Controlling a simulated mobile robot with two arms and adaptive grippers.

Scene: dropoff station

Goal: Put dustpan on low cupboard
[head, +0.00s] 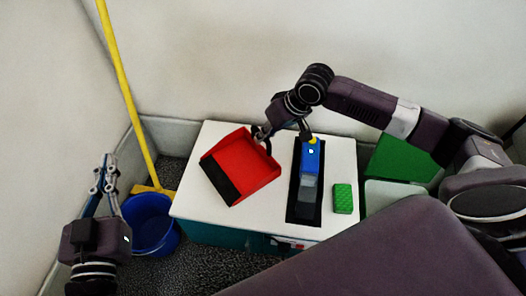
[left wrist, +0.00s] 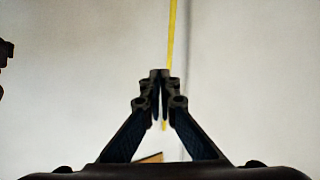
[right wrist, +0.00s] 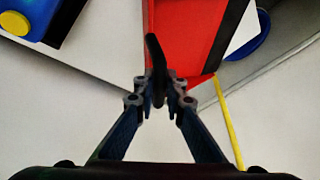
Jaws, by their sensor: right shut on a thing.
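The red dustpan (head: 245,165) with a dark front lip is over the white top of the low cupboard (head: 215,222), on its left part. I cannot tell whether it rests on the top or hangs just above. My right gripper (head: 262,135) is at the dustpan's back edge, shut on its black handle. The right wrist view shows the fingers (right wrist: 160,88) closed around this handle, with the red pan (right wrist: 187,35) beyond. My left gripper (head: 106,165) is empty and shut, left of the cupboard; its fingertips (left wrist: 160,78) meet in the left wrist view.
A blue and grey device (head: 310,175) on a black mat (head: 293,205) and a green sponge-like block (head: 343,198) occupy the cupboard's right part. A blue bucket (head: 152,228) and yellow-handled broom (head: 122,80) stand left. A green bin (head: 400,160) stands right.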

